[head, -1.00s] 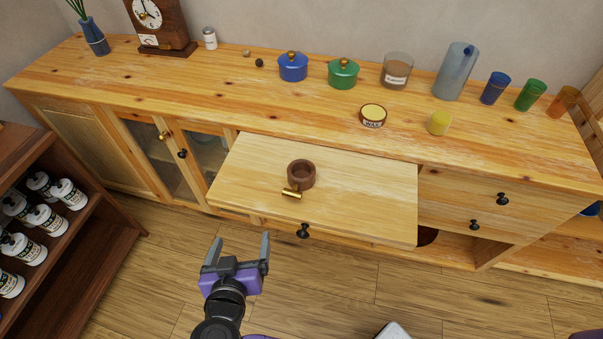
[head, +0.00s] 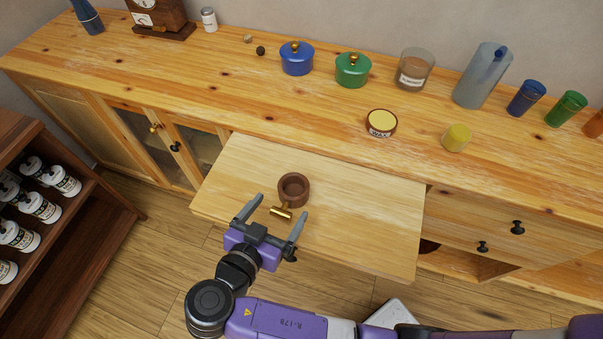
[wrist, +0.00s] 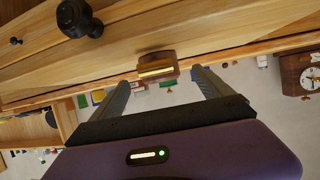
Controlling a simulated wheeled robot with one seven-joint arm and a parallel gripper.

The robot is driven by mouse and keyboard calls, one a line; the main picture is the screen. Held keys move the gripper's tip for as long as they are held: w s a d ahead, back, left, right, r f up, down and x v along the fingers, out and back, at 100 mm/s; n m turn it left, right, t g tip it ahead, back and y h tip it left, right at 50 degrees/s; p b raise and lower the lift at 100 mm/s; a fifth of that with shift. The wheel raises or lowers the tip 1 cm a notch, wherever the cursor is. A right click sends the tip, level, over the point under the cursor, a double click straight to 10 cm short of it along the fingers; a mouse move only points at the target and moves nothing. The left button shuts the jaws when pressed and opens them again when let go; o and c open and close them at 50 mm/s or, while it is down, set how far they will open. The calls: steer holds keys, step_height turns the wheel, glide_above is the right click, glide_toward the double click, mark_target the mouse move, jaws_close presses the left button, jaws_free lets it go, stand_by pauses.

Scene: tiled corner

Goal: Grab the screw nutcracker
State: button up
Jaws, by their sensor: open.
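The screw nutcracker (head: 294,188) is a brown wooden ring with a brass screw handle. It lies on the pale wooden board of the pulled-out drawer (head: 360,215), with its handle toward my gripper. My gripper (head: 272,208) is open and empty, its two fingers pointing at the nutcracker from the front edge of the board. The brass handle appears near the gap between the fingertips; I cannot tell whether it is between them. In the wrist view the nutcracker (wrist: 157,66) shows between and beyond the two fingers.
The long wooden cabinet top behind holds a blue pot (head: 297,60), a green pot (head: 352,71), a wax tin (head: 381,123), a yellow cup (head: 456,138) and a pitcher (head: 483,76). A dark shelf with white bottles (head: 40,207) stands at left. The board around the nutcracker is clear.

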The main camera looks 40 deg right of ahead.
mark_target(286, 200)
steer(key=x, duration=0.3)
steer(key=shift+w+d+r+p, duration=0.1)
steer(key=shift+d+r+p, duration=0.05)
steer(key=shift+d+p, duration=0.15)
steer(key=p+x, duration=0.1)
steer(key=x, duration=0.4)
steer(key=shift+p, duration=0.35)
steer(key=c, duration=1.7)
